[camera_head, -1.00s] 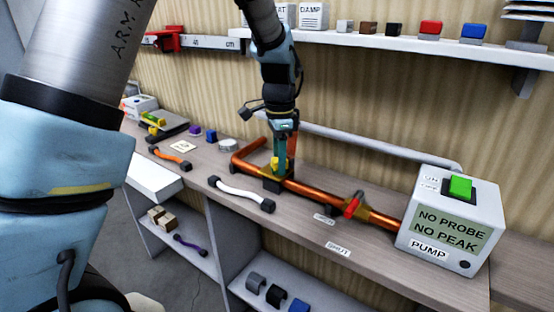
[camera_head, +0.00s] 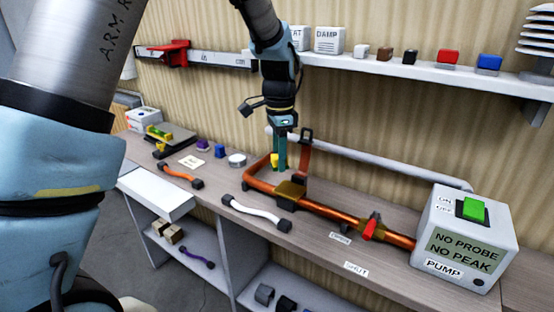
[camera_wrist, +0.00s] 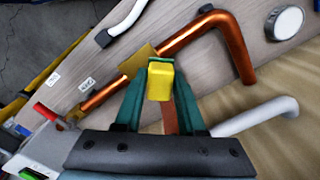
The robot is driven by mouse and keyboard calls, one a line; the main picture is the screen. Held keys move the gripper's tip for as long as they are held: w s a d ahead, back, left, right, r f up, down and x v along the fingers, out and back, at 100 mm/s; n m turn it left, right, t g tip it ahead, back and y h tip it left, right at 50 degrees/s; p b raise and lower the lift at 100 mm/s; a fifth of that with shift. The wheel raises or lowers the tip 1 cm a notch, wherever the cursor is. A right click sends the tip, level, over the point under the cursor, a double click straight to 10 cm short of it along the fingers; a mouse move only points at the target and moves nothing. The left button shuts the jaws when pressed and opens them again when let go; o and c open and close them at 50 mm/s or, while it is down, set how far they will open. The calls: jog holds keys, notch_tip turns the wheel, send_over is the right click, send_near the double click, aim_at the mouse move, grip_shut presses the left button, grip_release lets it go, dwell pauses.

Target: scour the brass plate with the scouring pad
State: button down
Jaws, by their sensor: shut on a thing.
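The brass plate (camera_head: 291,190) is a dull gold square on the copper pipe, and it also shows in the wrist view (camera_wrist: 138,60). My gripper (camera_head: 279,160) is shut on a small yellow block with a green edge, the scouring pad (camera_head: 274,160). In the wrist view the pad (camera_wrist: 160,82) sits between my teal fingers (camera_wrist: 160,97), close to the plate's edge. In the head view the pad is up and left of the plate and appears apart from it. The pad's underside is hidden.
The copper pipe (camera_head: 335,214) runs to a red-handled valve (camera_head: 370,229) and the pump box (camera_head: 465,235). An upright copper part (camera_head: 304,160) with a black top stands behind my gripper. A white pipe (camera_head: 370,161) runs along the wall. A white hose (camera_head: 256,212) lies in front.

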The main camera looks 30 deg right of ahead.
jog(key=shift+r+p, duration=0.85)
jog(key=shift+r, duration=0.6)
